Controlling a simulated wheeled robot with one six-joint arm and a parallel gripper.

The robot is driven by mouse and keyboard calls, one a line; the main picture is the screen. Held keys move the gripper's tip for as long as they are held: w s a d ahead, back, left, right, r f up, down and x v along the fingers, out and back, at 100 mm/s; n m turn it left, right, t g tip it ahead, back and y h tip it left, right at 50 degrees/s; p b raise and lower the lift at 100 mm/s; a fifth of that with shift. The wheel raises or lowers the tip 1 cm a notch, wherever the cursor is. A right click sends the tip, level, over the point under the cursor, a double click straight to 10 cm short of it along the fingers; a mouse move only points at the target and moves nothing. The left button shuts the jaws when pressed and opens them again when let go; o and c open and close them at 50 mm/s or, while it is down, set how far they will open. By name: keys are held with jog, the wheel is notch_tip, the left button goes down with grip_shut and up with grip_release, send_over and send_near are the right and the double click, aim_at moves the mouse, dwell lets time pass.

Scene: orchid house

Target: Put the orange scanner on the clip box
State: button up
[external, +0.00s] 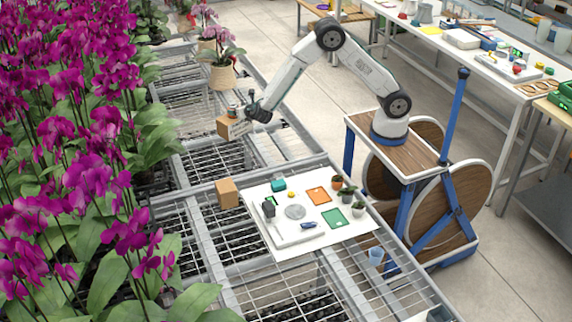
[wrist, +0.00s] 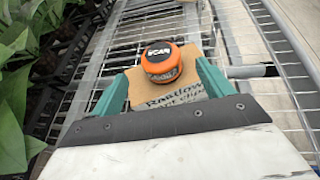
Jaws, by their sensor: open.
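The orange scanner (wrist: 160,62) is a round orange puck with a black top and lettering. In the wrist view it sits on top of a cardboard box with handwriting on its side, the clip box (wrist: 170,97). In the external view the clip box (external: 227,128) rests on the slatted bench, and the scanner is too small to make out clearly. My gripper (wrist: 161,82) is open, its two teal fingers apart on either side of the near part of the box. In the external view my gripper (external: 250,110) is close to the box's right side.
A white board (external: 270,245) with small pots, coloured cards and tools lies on the nearer bench. Another cardboard box (external: 227,193) stands at its left. Dense purple orchids (external: 80,120) line the left.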

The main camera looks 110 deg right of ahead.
jog(key=s+a+r+m+g+y, duration=0.3)
jog(key=s+a+r+m, duration=0.9)
jog(key=s+r, duration=0.5)
jog(key=s+a+r+m+t+y, duration=0.1)
jog(key=s+a+m+y, duration=0.6)
jog(key=s+a, duration=1.5)
jog(key=y, duration=0.3)
jog(key=shift+s+a+r+m+t, duration=0.2)
jog(key=shift+s+r+m+t, duration=0.1)
jog(key=shift+s+t, duration=0.1)
